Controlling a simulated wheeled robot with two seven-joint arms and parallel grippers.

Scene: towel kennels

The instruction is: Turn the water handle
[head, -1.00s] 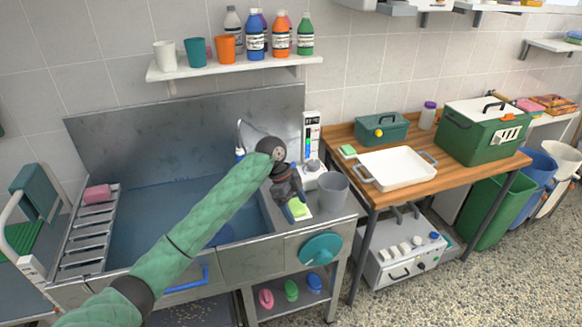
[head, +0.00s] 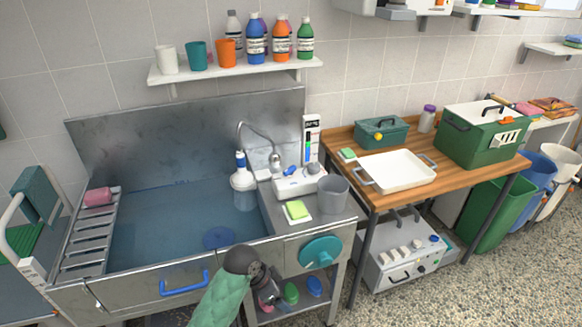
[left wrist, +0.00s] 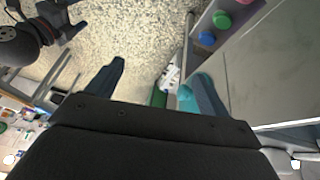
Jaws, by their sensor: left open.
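A teal round handle (head: 321,252) is on the sink's front panel at the right. My left gripper (head: 268,296) is low in front of the sink, left of and below this handle, with its jaws hard to make out in the head view. In the left wrist view, my left gripper (left wrist: 161,72) has its fingers spread, and part of the teal handle (left wrist: 188,98) shows beside the right-hand finger. I cannot tell whether they touch. A curved tap (head: 262,135) rises behind the white box with a blue knob (head: 290,171). Dark parts, probably my right arm, show at upper left in the wrist view.
The blue sink basin (head: 160,235) has a blue bar (head: 184,284) on its front. A grey cup (head: 333,194) and a green sponge (head: 296,210) are on the ledge. Small coloured items stand on the shelf under the handle. A wooden table (head: 400,198) is to the right.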

